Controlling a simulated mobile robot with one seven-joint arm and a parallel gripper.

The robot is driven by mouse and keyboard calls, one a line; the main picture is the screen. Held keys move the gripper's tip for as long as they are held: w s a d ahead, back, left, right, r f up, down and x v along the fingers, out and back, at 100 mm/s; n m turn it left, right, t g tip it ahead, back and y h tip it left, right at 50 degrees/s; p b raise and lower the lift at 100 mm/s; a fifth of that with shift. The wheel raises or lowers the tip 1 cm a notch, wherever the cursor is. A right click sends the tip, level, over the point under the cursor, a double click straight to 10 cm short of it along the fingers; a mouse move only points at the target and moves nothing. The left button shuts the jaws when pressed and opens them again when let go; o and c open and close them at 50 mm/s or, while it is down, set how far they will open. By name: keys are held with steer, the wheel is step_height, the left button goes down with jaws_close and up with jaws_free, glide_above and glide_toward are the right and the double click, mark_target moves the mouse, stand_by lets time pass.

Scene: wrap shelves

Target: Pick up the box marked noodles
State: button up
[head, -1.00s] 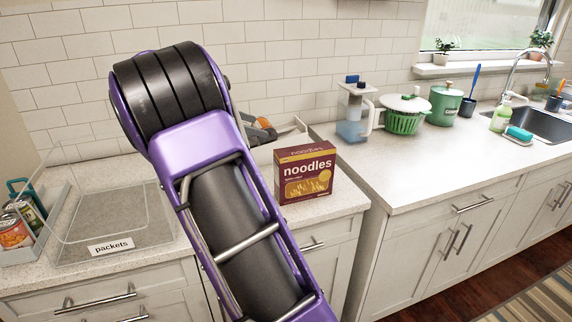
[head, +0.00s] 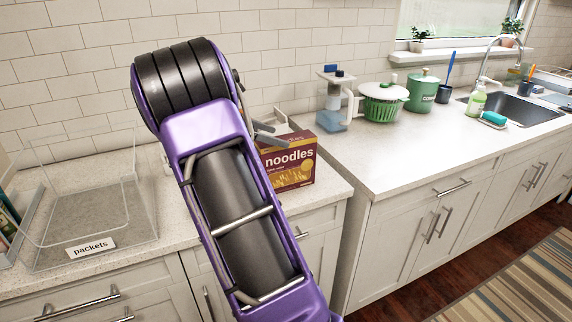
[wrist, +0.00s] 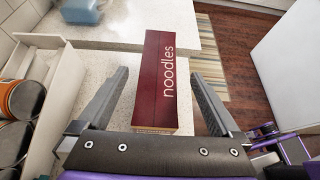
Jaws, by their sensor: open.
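The dark red box marked noodles (head: 291,164) stands upright on the counter in the head view, just right of my arm, which hides its left part. In the wrist view I see the box (wrist: 154,85) from above, with its label running along the top face. My gripper (wrist: 164,98) is open, with one finger on each side of the box. Gaps show between the box and both fingers. In the head view my gripper is mostly hidden behind my arm; a grey part shows at the box's upper left.
A clear bin marked packets (head: 92,246) stands on the counter to the left. A tray wall (wrist: 40,110) with cans (wrist: 22,98) is left of my gripper. A blender-like jug (head: 335,105), green colander (head: 382,100) and green canister (head: 422,92) stand on the right counter.

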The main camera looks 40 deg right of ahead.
mark_target(286, 138)
steer(key=x, duration=0.5)
steer(key=shift+w+f, duration=0.1)
steer(key=shift+f, duration=0.05)
steer(key=shift+a, duration=0.1)
jaws_close()
